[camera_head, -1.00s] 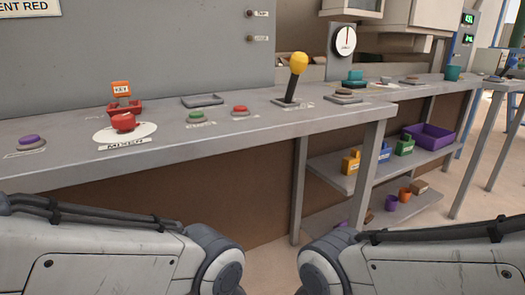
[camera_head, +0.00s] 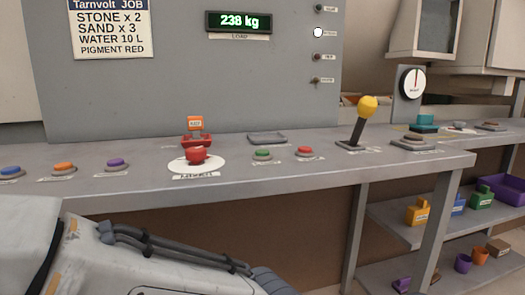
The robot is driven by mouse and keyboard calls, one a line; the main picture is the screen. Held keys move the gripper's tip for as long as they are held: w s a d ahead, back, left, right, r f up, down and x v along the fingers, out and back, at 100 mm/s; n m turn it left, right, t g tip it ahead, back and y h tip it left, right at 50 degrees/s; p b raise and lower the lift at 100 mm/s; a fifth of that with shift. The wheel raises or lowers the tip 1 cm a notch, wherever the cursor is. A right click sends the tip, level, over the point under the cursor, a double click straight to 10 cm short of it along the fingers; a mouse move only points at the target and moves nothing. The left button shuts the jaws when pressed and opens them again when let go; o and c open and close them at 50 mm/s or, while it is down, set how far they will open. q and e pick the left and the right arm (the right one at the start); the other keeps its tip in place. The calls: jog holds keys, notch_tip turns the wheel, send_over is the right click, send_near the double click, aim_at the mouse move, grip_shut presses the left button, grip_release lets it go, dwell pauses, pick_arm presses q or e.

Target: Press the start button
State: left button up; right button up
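A green button (camera_head: 263,155) sits on the grey bench, right of the white oval plate. A red button (camera_head: 305,152) is just to its right. The small labels in front of both are too blurred to read, so I cannot confirm which is the start button. A red mushroom-shaped knob (camera_head: 197,155) stands on the white plate, with a label that seems to read MIXER. A link of my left arm crosses the bottom left. Neither gripper is in view, and nothing touches the buttons.
Blue (camera_head: 11,173), orange (camera_head: 64,168) and purple (camera_head: 117,164) buttons line the left of the bench (camera_head: 330,172). A yellow-knobbed lever (camera_head: 360,120) stands to the right. The panel display (camera_head: 239,21) reads 238 kg. A job sign (camera_head: 110,27) hangs at upper left. Shelves hold coloured items.

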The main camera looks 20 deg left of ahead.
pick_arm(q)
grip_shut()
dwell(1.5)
